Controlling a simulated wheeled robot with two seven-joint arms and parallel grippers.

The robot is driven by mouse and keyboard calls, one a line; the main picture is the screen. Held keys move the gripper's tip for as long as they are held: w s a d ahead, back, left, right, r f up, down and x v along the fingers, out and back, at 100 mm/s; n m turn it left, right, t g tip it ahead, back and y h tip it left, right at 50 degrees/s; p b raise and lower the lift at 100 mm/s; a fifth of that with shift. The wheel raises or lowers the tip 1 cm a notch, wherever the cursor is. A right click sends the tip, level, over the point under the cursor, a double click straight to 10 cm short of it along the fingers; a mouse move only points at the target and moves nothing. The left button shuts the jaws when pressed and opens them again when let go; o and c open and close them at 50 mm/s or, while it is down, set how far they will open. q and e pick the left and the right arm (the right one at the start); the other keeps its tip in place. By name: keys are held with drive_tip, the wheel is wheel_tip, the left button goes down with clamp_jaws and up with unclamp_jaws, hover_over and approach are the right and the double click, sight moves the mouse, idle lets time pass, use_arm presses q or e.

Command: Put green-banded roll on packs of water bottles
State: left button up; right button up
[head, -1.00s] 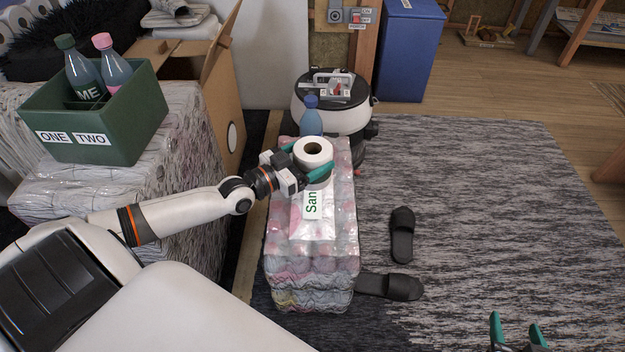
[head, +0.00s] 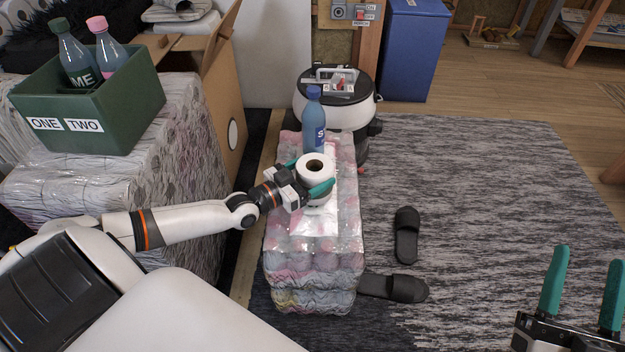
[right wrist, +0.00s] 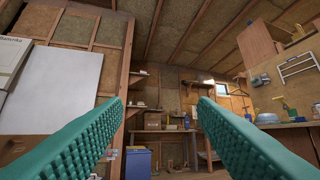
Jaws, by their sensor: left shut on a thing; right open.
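A white roll (head: 315,164) with a brown core stands upright over the packs of water bottles (head: 312,262). I cannot make out a green band on it. My left gripper (head: 306,176) is shut on the roll, its teal fingers on either side. I cannot tell whether the roll's underside touches the packs. The packs are stacked and wrapped in clear plastic, with a pale label partly lost in glare. My right gripper (head: 588,258) is open and empty at the lower right. Its two fingers also show apart in the right wrist view (right wrist: 162,102).
A blue bottle (head: 314,120) stands behind the roll at the packs' far end. A round black-and-white machine (head: 335,104) is beyond. A green box (head: 95,118) with two bottles sits on wrapped packs at left. Black slippers (head: 406,236) lie right of the packs on the rug.

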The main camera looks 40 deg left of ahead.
use_arm(q)
drive_tip(key=shift+f, duration=0.75)
use_arm(e)
drive_tip(key=shift+s+d+r+t+y, duration=0.1)
drive_tip(key=shift+s+r+t+y, duration=0.4)
drive_tip(key=shift+s+r+t, duration=0.65)
use_arm(q)
drive_tip(key=shift+f, duration=0.1)
drive_tip(key=shift+f+b, duration=0.15)
drive_tip(key=shift+b, duration=0.2)
drive_tip(key=o, duration=0.9)
drive_tip(key=shift+o, duration=0.2)
use_arm(e)
drive_tip(key=shift+s+r+t, duration=0.2)
drive_tip(key=shift+r+t, duration=0.05)
